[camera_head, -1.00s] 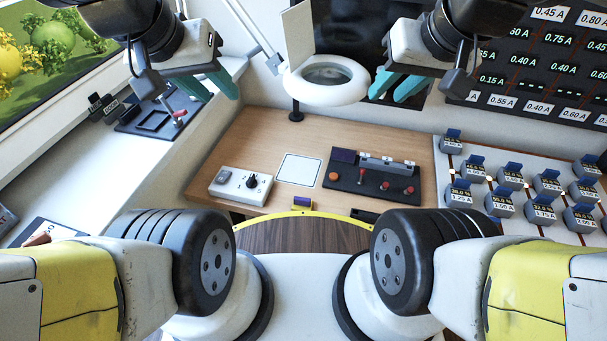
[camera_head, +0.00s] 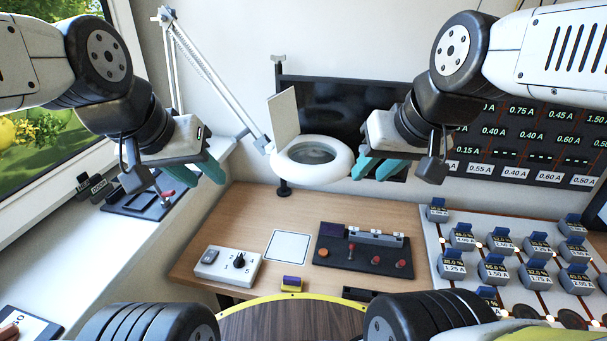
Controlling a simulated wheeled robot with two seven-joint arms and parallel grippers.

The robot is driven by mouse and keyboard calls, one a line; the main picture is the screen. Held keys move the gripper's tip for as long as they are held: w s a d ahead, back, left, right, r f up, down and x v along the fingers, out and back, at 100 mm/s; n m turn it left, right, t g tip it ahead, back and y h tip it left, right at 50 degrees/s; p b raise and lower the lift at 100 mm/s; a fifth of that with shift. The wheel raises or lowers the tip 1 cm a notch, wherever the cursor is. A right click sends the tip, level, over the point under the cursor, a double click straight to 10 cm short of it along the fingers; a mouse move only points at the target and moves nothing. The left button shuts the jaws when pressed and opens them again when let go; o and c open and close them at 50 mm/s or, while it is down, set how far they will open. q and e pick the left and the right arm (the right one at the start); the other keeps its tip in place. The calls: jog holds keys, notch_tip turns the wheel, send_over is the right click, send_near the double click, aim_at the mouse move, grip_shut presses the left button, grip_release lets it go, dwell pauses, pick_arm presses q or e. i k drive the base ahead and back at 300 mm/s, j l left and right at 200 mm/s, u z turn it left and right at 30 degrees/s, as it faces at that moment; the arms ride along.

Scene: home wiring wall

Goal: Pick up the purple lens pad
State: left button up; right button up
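A small purple pad (camera_head: 291,281) sits in a yellow holder at the front edge of the wooden desk, low in the middle of the head view. I take it for the purple lens pad; it is too small to make out in detail. My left gripper (camera_head: 202,170) hangs at the upper left with its teal fingers apart and nothing between them. My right gripper (camera_head: 378,170) hangs right of the magnifier lamp, also with teal fingers apart and empty. Both grippers are well away from the pad.
A white magnifier lamp (camera_head: 336,172) stands between the grippers. A white switch box (camera_head: 220,276), white square mat (camera_head: 288,247) and black control panel (camera_head: 335,259) lie on the wooden desk (camera_head: 240,210). Several blue-topped modules fill the white board (camera_head: 433,255) at right.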

aim_at(291, 285)
jog(key=k+l, duration=0.2)
jog(key=l, duration=0.15)
jog(key=k+l+u, duration=0.1)
jog(key=l, duration=0.25)
jog(key=k+l, duration=0.25)
jog(key=l+u, duration=0.05)
jog(key=l, duration=0.05)
